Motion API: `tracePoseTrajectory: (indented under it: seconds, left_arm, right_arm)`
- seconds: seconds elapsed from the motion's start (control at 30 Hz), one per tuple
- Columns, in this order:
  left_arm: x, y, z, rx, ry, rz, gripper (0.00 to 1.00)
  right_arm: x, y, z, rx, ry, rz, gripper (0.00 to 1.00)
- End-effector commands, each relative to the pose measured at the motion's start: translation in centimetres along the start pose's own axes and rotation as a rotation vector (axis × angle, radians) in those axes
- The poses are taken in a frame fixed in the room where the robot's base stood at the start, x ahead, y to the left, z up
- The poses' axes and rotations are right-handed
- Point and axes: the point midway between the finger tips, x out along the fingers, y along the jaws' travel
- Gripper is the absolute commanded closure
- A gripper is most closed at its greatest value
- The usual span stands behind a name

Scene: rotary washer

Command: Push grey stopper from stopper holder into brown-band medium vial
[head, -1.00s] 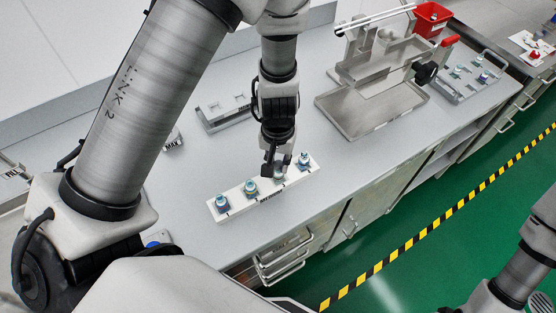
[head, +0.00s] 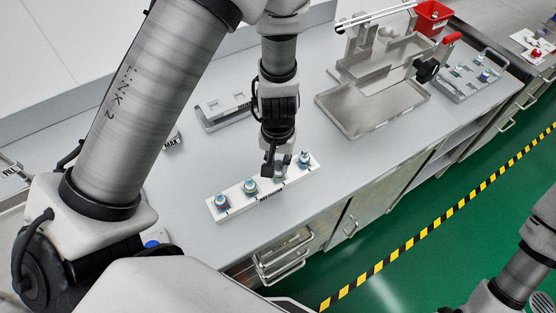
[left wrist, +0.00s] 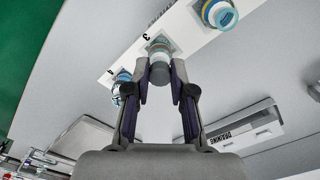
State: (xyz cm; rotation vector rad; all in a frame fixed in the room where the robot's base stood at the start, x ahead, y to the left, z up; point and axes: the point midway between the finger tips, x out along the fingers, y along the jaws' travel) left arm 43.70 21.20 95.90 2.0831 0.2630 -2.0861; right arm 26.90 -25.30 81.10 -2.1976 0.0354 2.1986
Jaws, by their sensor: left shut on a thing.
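My left gripper (head: 277,170) is over the white vial rack (head: 262,200), above its third place from the left in the head view. In the left wrist view its fingers (left wrist: 162,78) are shut on a small grey stopper (left wrist: 160,73). I cannot tell whether stopper and vial touch, or make out the band's exact colour. Other vials stand in the rack at the left (head: 221,202), beside it (head: 250,186), and at the right end (head: 304,159). My right gripper is out of view.
A grey holder (head: 221,115) is behind the rack. A metal tray stand (head: 372,107) and a red bin (head: 431,18) are at the back right. A metal rack (head: 466,82) holds more vials. Free counter lies right of the white rack.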

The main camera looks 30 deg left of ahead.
Motion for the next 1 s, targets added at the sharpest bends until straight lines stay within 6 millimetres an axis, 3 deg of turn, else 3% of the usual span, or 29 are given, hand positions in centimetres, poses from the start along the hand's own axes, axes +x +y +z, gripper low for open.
tracePoseTrajectory:
  seconds: [0.27, 0.3, 0.37, 0.4, 0.77, 0.87, 1.0]
  left_arm:
    - [0.0, 0.0, 0.0, 0.000, 0.000, 0.000, 0.90]
    - [0.0, 0.0, 0.0, 0.000, 0.000, 0.000, 0.74]
    - [0.0, 0.0, 0.0, 0.000, 0.000, 0.000, 0.52]
    - [0.0, 0.0, 0.0, 0.000, 0.000, 0.000, 0.48]
    - [-0.6, 0.1, -0.1, 0.000, 0.003, 0.002, 0.48]
    - [-2.2, 0.1, -0.1, 0.002, 0.005, 0.003, 0.48]
    - [-5.7, 0.1, -0.2, 0.002, 0.007, 0.003, 0.48]
  right_arm:
    - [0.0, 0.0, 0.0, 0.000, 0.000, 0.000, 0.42]
    - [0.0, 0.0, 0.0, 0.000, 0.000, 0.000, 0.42]
    - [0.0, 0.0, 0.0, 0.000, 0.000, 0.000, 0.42]
    - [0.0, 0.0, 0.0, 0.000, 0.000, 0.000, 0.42]
    - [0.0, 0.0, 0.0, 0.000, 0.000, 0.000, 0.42]
    - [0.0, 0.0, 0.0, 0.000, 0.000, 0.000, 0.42]
    - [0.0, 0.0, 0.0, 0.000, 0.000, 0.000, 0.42]
